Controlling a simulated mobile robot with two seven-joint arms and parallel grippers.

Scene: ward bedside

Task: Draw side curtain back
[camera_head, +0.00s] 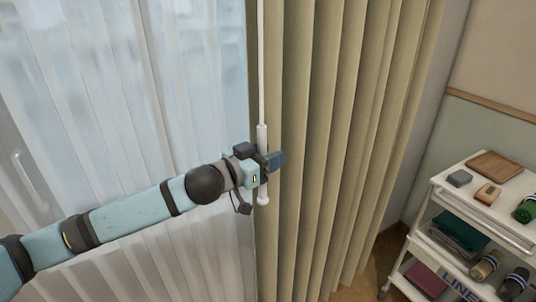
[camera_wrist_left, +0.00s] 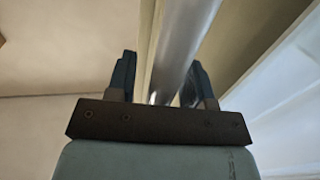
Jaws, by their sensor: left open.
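The beige side curtain (camera_head: 335,130) hangs in gathered folds at the right edge of the window. A thin white draw wand (camera_head: 262,70) hangs along its left edge, with a thicker handle (camera_head: 262,194) at its lower end. My left gripper (camera_head: 276,161) is at that handle. In the left wrist view the pale rod (camera_wrist_left: 181,45) runs between the two dark fingers of my left gripper (camera_wrist_left: 162,78). The fingers stand apart and look open around it. My gripper hides the middle of the handle in the head view. My right gripper is not in view.
A sheer white curtain (camera_head: 110,90) covers the window on the left. A white trolley (camera_head: 437,207) with folded linens and a wooden tray (camera_head: 494,166) stands at the right. Some floor shows between the curtain and the trolley.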

